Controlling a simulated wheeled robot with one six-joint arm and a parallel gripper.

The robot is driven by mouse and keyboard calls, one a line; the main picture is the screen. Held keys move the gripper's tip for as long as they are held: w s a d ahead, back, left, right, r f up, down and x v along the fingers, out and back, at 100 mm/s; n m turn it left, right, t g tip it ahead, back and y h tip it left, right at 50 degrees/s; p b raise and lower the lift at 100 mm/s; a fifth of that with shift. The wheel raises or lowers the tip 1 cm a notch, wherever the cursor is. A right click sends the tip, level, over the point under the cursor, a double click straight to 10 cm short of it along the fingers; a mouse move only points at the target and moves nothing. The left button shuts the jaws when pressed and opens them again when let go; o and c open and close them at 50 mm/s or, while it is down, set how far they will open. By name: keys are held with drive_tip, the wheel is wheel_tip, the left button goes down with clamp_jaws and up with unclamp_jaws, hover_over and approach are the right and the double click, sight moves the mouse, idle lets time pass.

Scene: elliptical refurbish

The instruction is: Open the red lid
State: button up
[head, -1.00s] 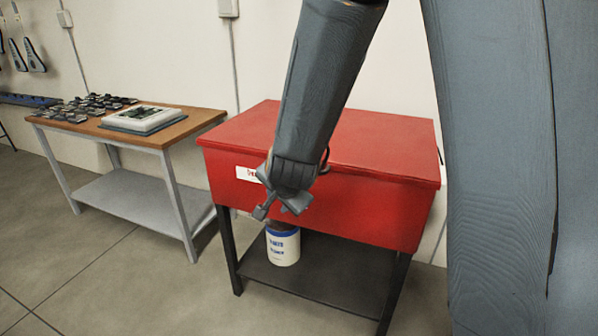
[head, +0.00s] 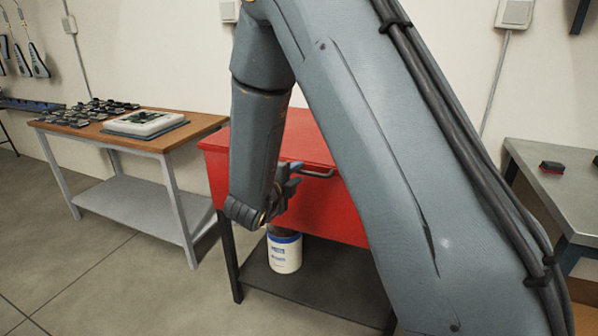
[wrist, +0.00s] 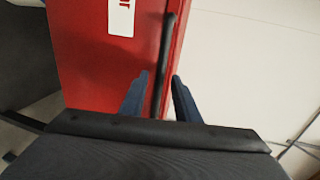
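The red lid (head: 308,135) lies shut on top of the red box (head: 325,210), partly hidden by my arm. A grey handle (head: 318,173) is at the lid's front edge. My gripper (head: 290,177) is in front of the box, just left of the handle's visible part. In the wrist view my gripper (wrist: 159,88) is open, its two blue fingers apart. The dark bar of the handle (wrist: 164,60) runs between the fingers, with no clear contact on either side. The box's front with a white label (wrist: 121,17) shows at left.
A white tub (head: 284,252) stands on the dark shelf under the box. Floor at front left is clear.

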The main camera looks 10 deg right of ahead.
sight(298, 172)
drive_tip(key=shift+x, duration=1.5)
drive_tip(key=shift+c, duration=0.4)
clamp_jaws()
